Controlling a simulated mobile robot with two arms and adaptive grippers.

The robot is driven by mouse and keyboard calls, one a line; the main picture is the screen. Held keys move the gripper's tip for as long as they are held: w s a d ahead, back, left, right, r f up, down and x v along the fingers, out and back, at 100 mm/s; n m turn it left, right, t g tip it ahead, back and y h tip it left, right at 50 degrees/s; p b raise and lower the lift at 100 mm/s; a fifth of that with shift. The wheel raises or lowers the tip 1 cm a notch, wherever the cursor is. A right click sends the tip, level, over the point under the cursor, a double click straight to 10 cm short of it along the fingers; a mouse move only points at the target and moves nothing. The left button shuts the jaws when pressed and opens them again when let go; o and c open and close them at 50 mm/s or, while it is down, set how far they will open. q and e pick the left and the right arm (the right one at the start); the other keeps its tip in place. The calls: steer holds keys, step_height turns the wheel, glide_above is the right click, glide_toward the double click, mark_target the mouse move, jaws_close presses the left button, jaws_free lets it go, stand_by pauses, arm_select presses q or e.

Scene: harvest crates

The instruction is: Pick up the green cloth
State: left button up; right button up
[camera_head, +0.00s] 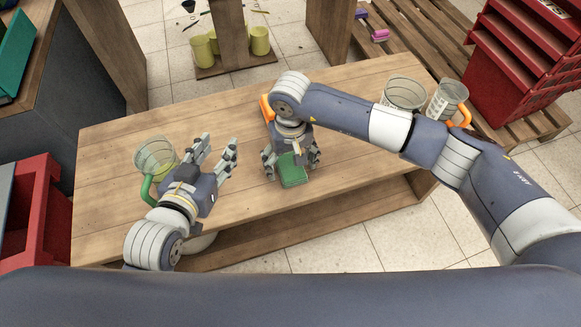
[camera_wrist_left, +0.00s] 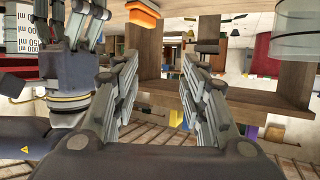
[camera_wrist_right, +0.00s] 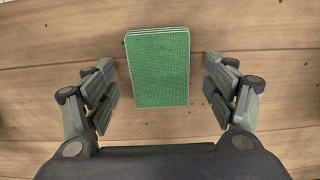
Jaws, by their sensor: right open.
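The green cloth (camera_head: 293,170) is a folded, layered rectangle lying on the wooden table (camera_head: 110,190) near its front edge. In the right wrist view the cloth (camera_wrist_right: 158,68) lies between and a little beyond the two fingers. My right gripper (camera_head: 291,163) is open and points down right over the cloth, one finger on either side with gaps to it. It also shows in the right wrist view (camera_wrist_right: 160,95). My left gripper (camera_head: 218,152) is open and empty above the table's left part; its fingers also show in the left wrist view (camera_wrist_left: 162,85).
A clear jug with a green handle (camera_head: 154,158) stands by my left gripper. An orange item (camera_head: 267,108) lies behind my right gripper. Two clear measuring vessels (camera_head: 403,93) (camera_head: 447,99) stand at the table's right end. Red crates (camera_head: 520,60) are at the right.

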mark_target(290, 165)
steer(key=c, duration=1.2)
steer(key=shift+o, duration=0.2)
steer(key=shift+r, duration=0.35)
arm_select(q)
steer(key=shift+s+a+f+g+y+p, duration=0.25)
steer(key=shift+s+a+f+g+p, duration=0.15)
steer(key=shift+s+f+g, duration=0.65)
steer(key=shift+s+a+f+g+y+p, duration=0.25)
steer(key=shift+s+a+f+g, duration=0.4)
steer(key=shift+s+f, duration=0.65)
steer(key=shift+s+a+f+g+y+p, duration=0.2)
steer(key=shift+s+a+f+g+p, duration=0.15)
steer(key=shift+s+f+g, duration=0.8)
arm_select(e)
step_height(290, 165, up, 9)
steer(key=shift+r, duration=0.15)
arm_select(q)
steer(key=shift+w+f+t, duration=0.1)
steer(key=shift+f+t, duration=0.05)
steer(key=shift+t, duration=0.1)
